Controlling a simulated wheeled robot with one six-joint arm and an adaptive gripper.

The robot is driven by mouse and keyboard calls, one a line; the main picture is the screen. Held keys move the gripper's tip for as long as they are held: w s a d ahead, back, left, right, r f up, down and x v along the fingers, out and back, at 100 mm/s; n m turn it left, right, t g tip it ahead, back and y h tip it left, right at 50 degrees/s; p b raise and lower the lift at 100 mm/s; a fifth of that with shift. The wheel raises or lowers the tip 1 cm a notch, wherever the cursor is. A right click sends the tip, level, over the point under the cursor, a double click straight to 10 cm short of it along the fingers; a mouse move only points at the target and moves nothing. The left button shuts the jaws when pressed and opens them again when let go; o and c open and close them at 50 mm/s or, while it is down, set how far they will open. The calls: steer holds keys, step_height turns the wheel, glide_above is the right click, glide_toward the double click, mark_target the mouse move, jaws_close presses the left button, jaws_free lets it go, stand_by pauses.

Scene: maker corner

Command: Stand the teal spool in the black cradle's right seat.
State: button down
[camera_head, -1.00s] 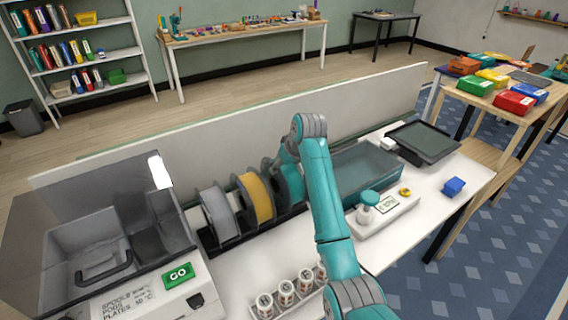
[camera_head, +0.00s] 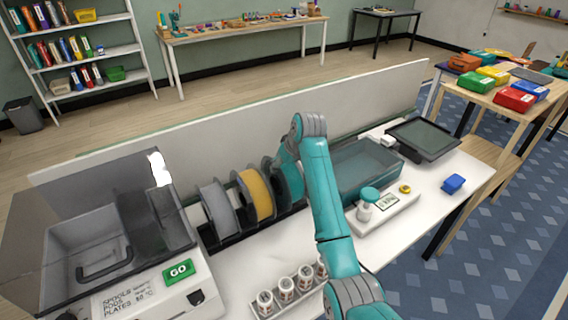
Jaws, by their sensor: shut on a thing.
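The black cradle (camera_head: 247,232) stands on the white bench and holds a grey spool (camera_head: 217,208) at its left and a yellow spool (camera_head: 256,195) in the middle. The teal spool (camera_head: 292,184) is upright at the cradle's right end, partly hidden by my arm. My gripper (camera_head: 281,164) is at the upper part of the teal spool and shut on it. The fingertips are mostly hidden. I cannot tell whether the spool's lower edge touches the seat.
A machine with a clear lid (camera_head: 95,220) stands left of the cradle. A teal-grey bin (camera_head: 368,168) is close on the right, with a scale (camera_head: 385,212) before it. A rack of small jars (camera_head: 287,290) is in front. A low panel (camera_head: 230,130) runs behind.

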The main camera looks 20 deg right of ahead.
steer(key=shift+r, duration=0.1)
steer(key=shift+c, duration=0.8)
jaws_free()
steer(key=shift+o, duration=0.5)
steer(key=v, duration=1)
steer(key=shift+s+d+r, duration=0.1)
steer(key=shift+s+r, duration=0.05)
steer(key=shift+r, duration=0.2)
steer(key=shift+s+d+r, duration=0.1)
steer(key=shift+s+r, duration=0.2)
steer(key=shift+r, duration=0.2)
